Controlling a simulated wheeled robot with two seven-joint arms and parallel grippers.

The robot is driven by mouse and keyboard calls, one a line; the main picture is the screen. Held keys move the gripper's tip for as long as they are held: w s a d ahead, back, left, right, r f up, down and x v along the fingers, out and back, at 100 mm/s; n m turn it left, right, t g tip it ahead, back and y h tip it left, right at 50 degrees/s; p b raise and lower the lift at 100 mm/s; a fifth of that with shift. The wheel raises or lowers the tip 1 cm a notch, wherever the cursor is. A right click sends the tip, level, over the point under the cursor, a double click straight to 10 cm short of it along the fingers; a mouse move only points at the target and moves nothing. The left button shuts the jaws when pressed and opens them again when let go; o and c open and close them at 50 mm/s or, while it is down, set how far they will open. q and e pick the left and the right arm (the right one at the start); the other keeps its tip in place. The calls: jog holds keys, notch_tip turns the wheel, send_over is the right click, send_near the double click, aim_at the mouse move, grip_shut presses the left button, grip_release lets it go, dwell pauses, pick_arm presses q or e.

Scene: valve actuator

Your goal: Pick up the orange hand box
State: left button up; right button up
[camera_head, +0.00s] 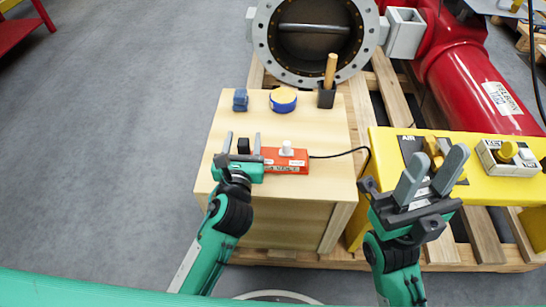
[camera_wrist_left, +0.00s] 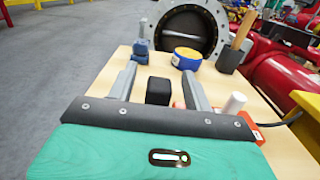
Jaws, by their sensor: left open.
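The orange hand box (camera_head: 293,167) lies on the wooden crate top in the head view, with a white knob (camera_head: 287,148) on it and a black cable leaving its right end. Its left end is hidden by my left gripper (camera_head: 243,139). That gripper is open, with a black block (camera_wrist_left: 158,91) showing between its fingers; I cannot tell whether the block touches them. In the left wrist view, bits of the orange box (camera_wrist_left: 256,133) show around the right finger. My right gripper (camera_head: 433,166) is open and empty, in front of the yellow stand.
A blue block (camera_head: 240,100), a blue and yellow round tape (camera_head: 283,100) and a dark cup (camera_head: 326,97) with a wooden handle stand at the back of the crate top (camera_head: 226,115). A yellow stand (camera_head: 490,188) is at right. A large valve flange (camera_head: 313,75) stands behind.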

pick_arm(q)
jog(key=shift+w, duration=1)
grip_shut()
jog(key=shift+r, duration=0.15)
notch_tip(320, 180, up, 9)
jog(key=shift+f, duration=4.25)
